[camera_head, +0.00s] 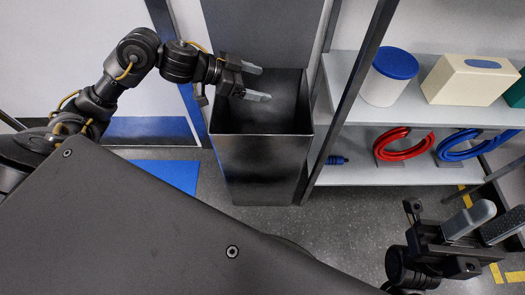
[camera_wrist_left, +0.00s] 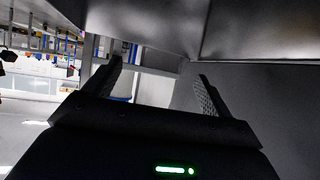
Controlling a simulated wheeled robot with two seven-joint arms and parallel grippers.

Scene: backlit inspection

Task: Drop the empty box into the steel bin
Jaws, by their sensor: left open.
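The steel bin (camera_head: 262,155) is a tall, dark, open-topped metal container at the centre of the head view. My left gripper (camera_head: 257,84) is over its opening, fingers apart, with nothing between them. In the left wrist view the same open fingers (camera_wrist_left: 160,74) are empty, with grey metal surfaces close by. No box shows inside the visible part of the bin; its lower inside is hidden. My right gripper (camera_head: 503,211) is at the lower right, its fingers apart and empty.
A shelf at the right holds a white tub with a blue lid (camera_head: 389,77), a cream box with a blue oval (camera_head: 468,79), and red (camera_head: 405,146) and blue (camera_head: 470,144) coils. A dark post (camera_head: 352,95) stands between bin and shelf. A blue mat (camera_head: 170,174) lies left.

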